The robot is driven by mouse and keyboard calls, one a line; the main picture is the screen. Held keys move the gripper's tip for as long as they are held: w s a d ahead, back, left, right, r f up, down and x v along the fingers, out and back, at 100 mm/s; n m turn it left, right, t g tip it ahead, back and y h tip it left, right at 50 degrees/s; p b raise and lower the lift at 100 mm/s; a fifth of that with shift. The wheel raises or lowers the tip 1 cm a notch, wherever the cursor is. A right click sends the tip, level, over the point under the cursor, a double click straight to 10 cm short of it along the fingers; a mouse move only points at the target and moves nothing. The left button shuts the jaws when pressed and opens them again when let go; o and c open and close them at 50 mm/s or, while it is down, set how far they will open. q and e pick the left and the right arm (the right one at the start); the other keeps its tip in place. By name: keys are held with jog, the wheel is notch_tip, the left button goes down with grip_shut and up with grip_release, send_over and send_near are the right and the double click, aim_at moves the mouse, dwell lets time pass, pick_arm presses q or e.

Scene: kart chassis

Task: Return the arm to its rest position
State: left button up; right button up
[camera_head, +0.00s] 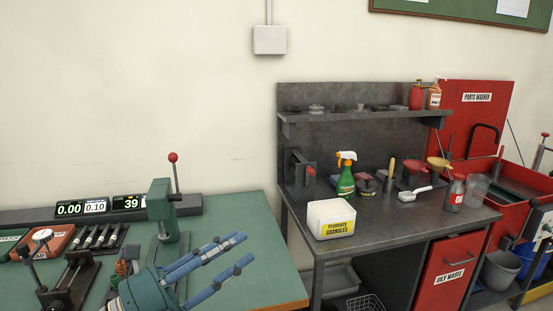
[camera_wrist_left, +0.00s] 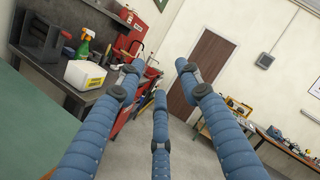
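My left gripper (camera_head: 238,256) comes in at the bottom middle of the head view, with blue jointed fingers on a teal body. Its fingers are spread apart and empty, above the right part of the green workbench (camera_head: 245,222). In the left wrist view the three fingers of my left gripper (camera_wrist_left: 160,85) stand wide apart with nothing between them. They point toward the room, with open floor beyond. My right gripper is not in either view.
A grey bench (camera_head: 400,225) holds a white granules box (camera_head: 330,219), a green spray bottle (camera_head: 346,182) and other items. A teal press (camera_head: 162,212) with a red knob stands left of my gripper. A red parts washer (camera_head: 480,115) is at the right. The floor (camera_wrist_left: 195,155) looks clear.

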pick_arm(q)
jog(key=w+a+f+n+t+y, duration=0.2)
jog(key=a+f+n+t+y, duration=0.25)
jog(key=n, duration=0.55)
jog(key=w+a+f+n+t+y, duration=0.2)
jog(key=a+n+t+y, duration=0.1)
jog(key=a+n+y, duration=0.45)
jog(key=s+a+f+n+g+y, duration=0.3)
jog(key=f+n+g+y, duration=0.15)
jog(key=f+n, duration=0.5)
jog(key=s+a+f+n+g+y, duration=0.1)
jog(key=s+f+n+g+y, duration=0.15)
jog(key=s+f+g, duration=0.7)
jog(key=s+d+f+n+g+h, duration=0.2)
jog(key=s+d+f+n+h, duration=0.15)
jog(key=s+f, duration=1.15)
jog(key=s+f+g, duration=0.1)
jog(key=s+f, duration=0.1)
jog(key=f, duration=1)
jog(key=s+f+g, duration=0.1)
jog(key=s+f, duration=0.1)
jog(key=f, duration=1.1)
jog(key=s+a+f+y, duration=0.1)
jog(key=s+a+f, duration=0.2)
jog(key=s+f, duration=1.3)
jog(key=shift+s+m+g, duration=0.35)
jog(key=shift+s+m, duration=0.05)
jog(key=shift+s, duration=0.1)
